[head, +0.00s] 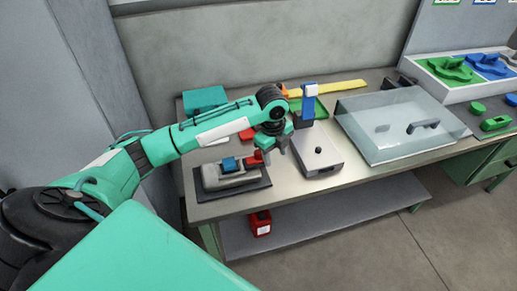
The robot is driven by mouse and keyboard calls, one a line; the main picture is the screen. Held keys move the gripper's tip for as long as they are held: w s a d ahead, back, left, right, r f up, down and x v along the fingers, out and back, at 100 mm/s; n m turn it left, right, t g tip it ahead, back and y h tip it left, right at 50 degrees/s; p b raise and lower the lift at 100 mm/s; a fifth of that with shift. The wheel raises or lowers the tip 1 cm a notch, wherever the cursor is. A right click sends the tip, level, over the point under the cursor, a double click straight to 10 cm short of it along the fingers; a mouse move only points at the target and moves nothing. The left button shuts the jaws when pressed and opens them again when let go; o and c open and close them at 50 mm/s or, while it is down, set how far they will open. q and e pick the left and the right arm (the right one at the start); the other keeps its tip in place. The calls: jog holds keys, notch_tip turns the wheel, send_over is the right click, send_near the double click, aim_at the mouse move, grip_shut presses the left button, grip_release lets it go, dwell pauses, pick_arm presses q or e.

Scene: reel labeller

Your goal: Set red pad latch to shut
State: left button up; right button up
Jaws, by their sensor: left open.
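My left gripper (275,149) is open and points down at the right end of a grey device (235,182) on a dark base plate. The device carries a blue block (230,164) and a small red part (254,158) beside it, close to my gripper's fingers. Whether they touch is too small to tell. A flat red piece (247,133) shows behind the device, partly hidden by my arm. Which red part is the red pad latch, and how it is set, I cannot tell. My right gripper is not in view.
A grey box with a black knob (318,159) stands right of my gripper, with an upright blue part (309,103) behind it. A clear cover with a handle (395,125) lies farther right. A yellow strip (335,87) lies at the back. A red container (261,223) sits on the lower shelf.

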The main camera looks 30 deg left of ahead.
aim_at(258, 152)
pick_arm(q)
jog(key=w+a+r+m, duration=0.2)
jog(key=a+r+m, duration=0.1)
jog(key=a+r, duration=0.5)
jog(key=shift+g+y, duration=0.3)
jog(key=shift+g, duration=0.1)
jog(key=f+p, duration=0.1)
jog(key=f, duration=0.3)
jog(key=f+p, duration=0.1)
jog(key=f, duration=0.3)
jog(key=f+p, duration=0.1)
jog(key=f, duration=0.3)
jog(key=shift+d+f, duration=0.25)
jog(key=shift+d, duration=0.1)
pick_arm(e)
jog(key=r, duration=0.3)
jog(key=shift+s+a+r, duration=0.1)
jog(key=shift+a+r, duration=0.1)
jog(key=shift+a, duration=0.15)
pick_arm(q)
jog(key=c, duration=1.1)
grip_shut()
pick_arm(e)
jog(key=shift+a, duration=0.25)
